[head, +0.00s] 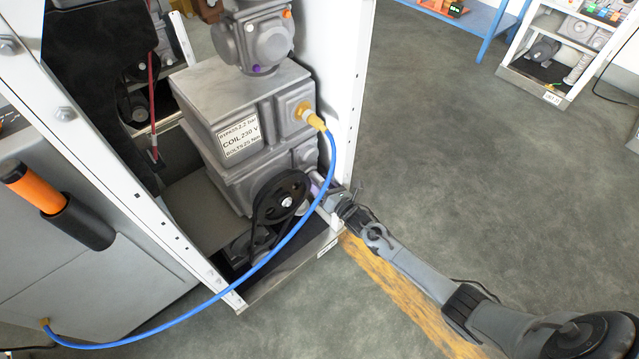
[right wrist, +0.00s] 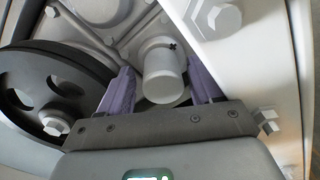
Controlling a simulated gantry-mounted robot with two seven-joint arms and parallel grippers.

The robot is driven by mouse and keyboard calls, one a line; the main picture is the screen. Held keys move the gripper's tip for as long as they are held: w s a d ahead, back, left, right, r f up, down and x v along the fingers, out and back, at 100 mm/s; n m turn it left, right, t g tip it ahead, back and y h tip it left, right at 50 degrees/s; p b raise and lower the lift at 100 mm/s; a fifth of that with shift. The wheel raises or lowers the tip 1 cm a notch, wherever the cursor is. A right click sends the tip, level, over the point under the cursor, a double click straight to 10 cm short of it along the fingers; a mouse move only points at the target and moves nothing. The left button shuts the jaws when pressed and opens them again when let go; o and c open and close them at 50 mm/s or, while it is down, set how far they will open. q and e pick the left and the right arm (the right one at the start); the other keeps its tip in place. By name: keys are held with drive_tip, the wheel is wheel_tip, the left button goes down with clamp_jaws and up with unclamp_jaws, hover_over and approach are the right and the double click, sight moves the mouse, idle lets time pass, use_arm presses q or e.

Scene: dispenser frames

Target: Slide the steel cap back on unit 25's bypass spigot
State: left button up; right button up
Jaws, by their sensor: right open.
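My right gripper (head: 320,186) reaches into the lower right of the dispenser frame in the head view. In the right wrist view its purple fingers (right wrist: 163,82) are open, one on each side of a pale grey cylinder (right wrist: 163,72) with a small dark cross-shaped mark near its top. I cannot tell whether this cylinder is the bare bypass spigot or the steel cap, nor whether the fingers touch it. No separate cap can be made out. My left gripper is not in view.
A black pulley (head: 281,200), also in the right wrist view (right wrist: 45,95), sits close left of the gripper. A white frame post (right wrist: 235,50) with bolts stands close right. A blue hose (head: 272,257) loops from a brass fitting in front of the unit. Open floor (head: 450,150) lies right.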

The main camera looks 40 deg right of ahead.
drive_tip(key=shift+s, duration=0.1)
drive_tip(key=shift+s+d+r+p, duration=0.1)
drive_tip(key=shift+s+r+p, duration=0.05)
drive_tip(key=shift+s+p, duration=0.45)
drive_tip(key=s+p, duration=0.4)
drive_tip(key=s, duration=0.5)
drive_tip(key=shift+s+d+f+p, duration=0.2)
drive_tip(key=shift+s+f+p, duration=0.05)
drive_tip(key=shift+p, duration=0.1)
drive_tip(key=shift+r, duration=0.1)
